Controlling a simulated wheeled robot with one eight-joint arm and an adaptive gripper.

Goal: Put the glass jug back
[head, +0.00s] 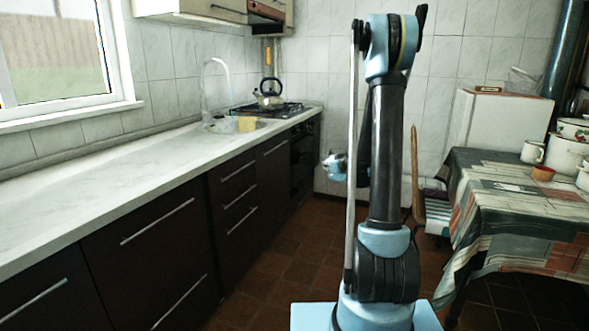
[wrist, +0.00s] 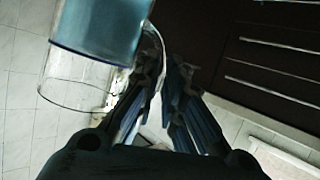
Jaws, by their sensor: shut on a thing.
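The glass jug (wrist: 98,32) shows in the upper left of the wrist view, cut off by the top edge. Part of it looks blue and part is clear glass, with a curved clear handle on its right side. My gripper (wrist: 164,72) is shut on the jug at its handle side, with the jug body left of the fingers. The exact contact is dark and hard to make out. In the head view my arm stands in the middle, and the jug cannot be made out clearly there.
A long pale counter (head: 90,205) runs along the left to a sink with a yellow sponge (head: 246,124) and a stove with a kettle (head: 268,92). At right a cloth-covered table (head: 510,225) bears a white mug (head: 532,151), a small brown bowl (head: 542,173) and enamel pots (head: 568,155). A chair (head: 416,180) stands beside it.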

